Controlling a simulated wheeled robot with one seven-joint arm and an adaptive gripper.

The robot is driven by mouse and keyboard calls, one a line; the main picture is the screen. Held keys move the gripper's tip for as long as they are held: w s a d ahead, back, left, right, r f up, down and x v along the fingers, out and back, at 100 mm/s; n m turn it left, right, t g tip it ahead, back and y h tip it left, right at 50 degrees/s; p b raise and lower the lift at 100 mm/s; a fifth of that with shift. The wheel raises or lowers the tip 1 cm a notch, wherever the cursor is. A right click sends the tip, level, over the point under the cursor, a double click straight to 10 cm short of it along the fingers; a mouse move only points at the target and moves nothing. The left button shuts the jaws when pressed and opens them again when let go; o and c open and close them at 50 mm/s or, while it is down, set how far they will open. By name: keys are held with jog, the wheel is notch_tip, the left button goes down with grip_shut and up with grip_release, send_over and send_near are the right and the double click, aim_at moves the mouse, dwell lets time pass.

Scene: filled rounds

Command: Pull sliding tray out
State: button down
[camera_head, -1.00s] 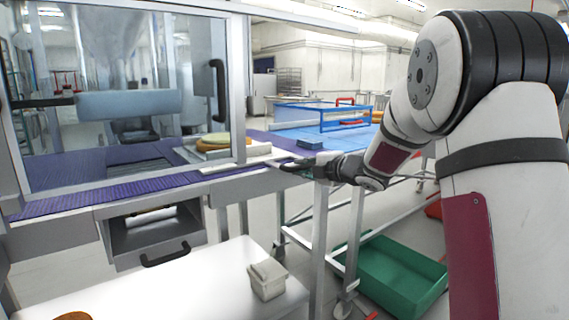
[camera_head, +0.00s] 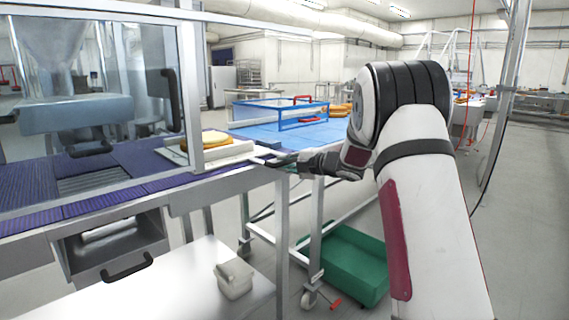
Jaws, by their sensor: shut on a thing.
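The sliding tray (camera_head: 242,149) is a flat, pale tray at the right end of the conveyor line, partly behind the window post. A round, golden, cake-like item (camera_head: 216,137) lies on it, part of it now right of the post. My gripper (camera_head: 262,159) reaches in from the right and is shut on the tray's near right edge. The fingertips are small and dark here, so the exact contact is hard to make out.
A purple conveyor belt (camera_head: 110,172) runs left behind a glass guard. Below are an open metal drawer with a black handle (camera_head: 127,268) and a pale box (camera_head: 234,278). A green crate (camera_head: 345,262) sits low under the frame. A blue table (camera_head: 300,134) stands behind.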

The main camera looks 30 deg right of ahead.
jog(key=c, duration=1.6)
grip_release()
jog(key=shift+d, duration=0.5)
jog(key=shift+o, duration=0.2)
jog(key=shift+a, duration=0.15)
jog(key=v, duration=1.2)
jog(key=shift+w, duration=0.1)
